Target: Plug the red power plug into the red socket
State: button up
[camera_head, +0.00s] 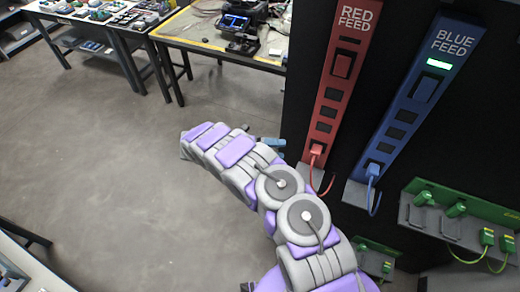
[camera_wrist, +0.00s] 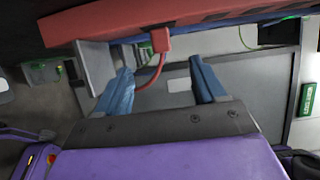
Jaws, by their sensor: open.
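The red power strip (camera_head: 340,75), labelled RED FEED, is mounted on a dark upright panel. The red power plug (camera_head: 316,150) is at the strip's lowest outlet, with its red cable hanging below; I cannot tell how fully it is seated. In the wrist view the plug (camera_wrist: 161,40) juts from the red strip (camera_wrist: 120,20), just beyond my fingertips and roughly between them. My gripper (camera_wrist: 161,64) is open and empty, with its two blue fingers spread apart. In the head view my gripper (camera_head: 273,143) is mostly hidden behind my purple and grey arm, left of the plug.
A blue power strip (camera_head: 418,90) with a green light stands right of the red one, with a blue plug (camera_head: 373,170) at its lower end. A grey shelf (camera_head: 430,222) with green connectors is at lower right. Workbenches (camera_head: 215,35) stand at the back; the floor at left is clear.

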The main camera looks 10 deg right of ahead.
jog(key=shift+w+a+p, duration=0.1)
jog(key=shift+w+a, duration=0.1)
jog(key=shift+a, duration=0.7)
jog(key=shift+w+a+p, duration=0.15)
jog(key=shift+a, duration=0.8)
jog(key=shift+w+a+p, duration=0.1)
jog(key=shift+w+a, duration=0.1)
jog(key=shift+a, duration=0.7)
